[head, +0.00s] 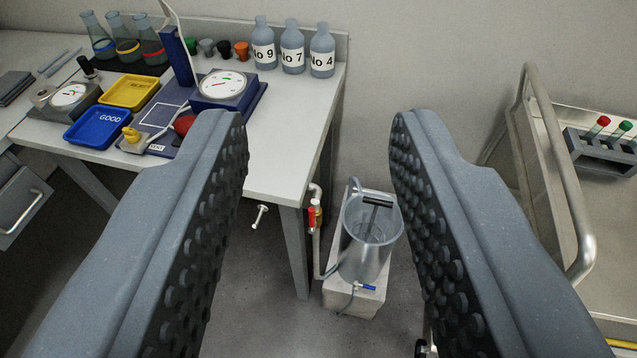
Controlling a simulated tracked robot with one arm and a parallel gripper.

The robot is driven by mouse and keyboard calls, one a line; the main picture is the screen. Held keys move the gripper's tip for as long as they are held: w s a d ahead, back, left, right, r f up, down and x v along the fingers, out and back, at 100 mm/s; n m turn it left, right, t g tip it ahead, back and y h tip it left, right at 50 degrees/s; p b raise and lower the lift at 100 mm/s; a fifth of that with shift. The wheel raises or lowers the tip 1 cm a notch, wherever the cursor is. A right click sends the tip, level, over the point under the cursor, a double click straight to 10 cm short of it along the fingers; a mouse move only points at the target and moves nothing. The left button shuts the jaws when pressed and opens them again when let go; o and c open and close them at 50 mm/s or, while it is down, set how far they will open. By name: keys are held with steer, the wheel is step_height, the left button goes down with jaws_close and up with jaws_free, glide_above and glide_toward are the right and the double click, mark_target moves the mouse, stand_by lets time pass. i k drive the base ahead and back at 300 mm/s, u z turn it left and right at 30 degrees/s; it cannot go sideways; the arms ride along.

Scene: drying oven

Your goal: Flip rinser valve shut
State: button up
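The rinser (365,255) looks like a clear cylindrical vessel on a pale block on the floor, right of the bench leg. A small valve with a blue handle (367,287) sits low on its front. Another valve with a red handle (311,217) sits on a white pipe to its left, next to the bench leg, its handle appearing upright. I cannot tell which valve the task names. My gripper (318,125) is wide open and empty, its studded fingers framing the rinser from nearer the camera. Neither finger touches a valve.
A white bench (290,120) at upper left holds labelled bottles (292,50), a blue tray (97,127), a yellow tray (130,92) and flasks. A metal-railed cart (560,170) with a tube rack (600,150) stands right. Grey floor (265,290) is clear before the rinser.

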mark_target(313, 224)
steer(key=u, duration=0.15)
steer(key=i, duration=0.35)
steer(key=z, duration=1.45)
steer(key=k, duration=1.2)
steer(key=u, duration=0.85)
steer(key=i, duration=1)
